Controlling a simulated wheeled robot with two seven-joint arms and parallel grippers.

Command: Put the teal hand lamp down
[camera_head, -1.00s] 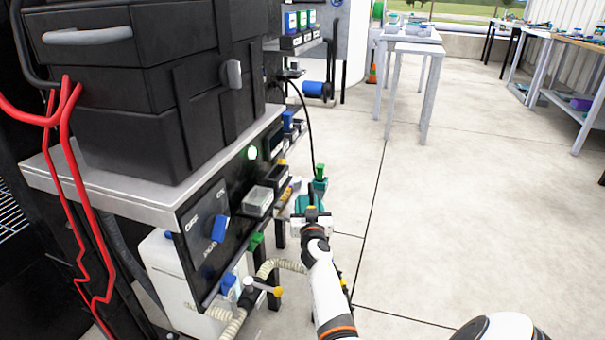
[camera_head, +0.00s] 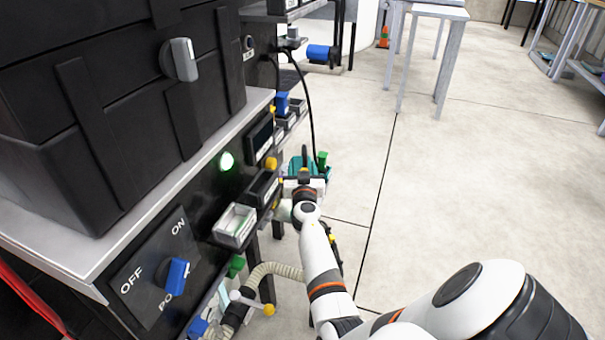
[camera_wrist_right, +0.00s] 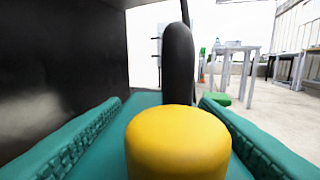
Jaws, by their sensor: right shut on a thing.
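The teal hand lamp (camera_head: 294,165) is at the end of my right arm, beside the front of the dark panel. My right gripper (camera_head: 304,180) is shut on it and hides part of it. In the right wrist view the lamp's teal surface (camera_wrist_right: 148,101) fills the lower part, with a yellow knob and an upright black part in front of the camera. I cannot tell whether its underside touches anything. My left gripper is not in view.
The panel has a blue switch (camera_head: 174,277), a lit green light (camera_head: 227,161) and an open grey tray (camera_head: 234,225). A black cable (camera_head: 311,105) hangs near the lamp. A ribbed hose (camera_head: 270,272) lies below. Clear floor (camera_head: 470,180) spreads to the right.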

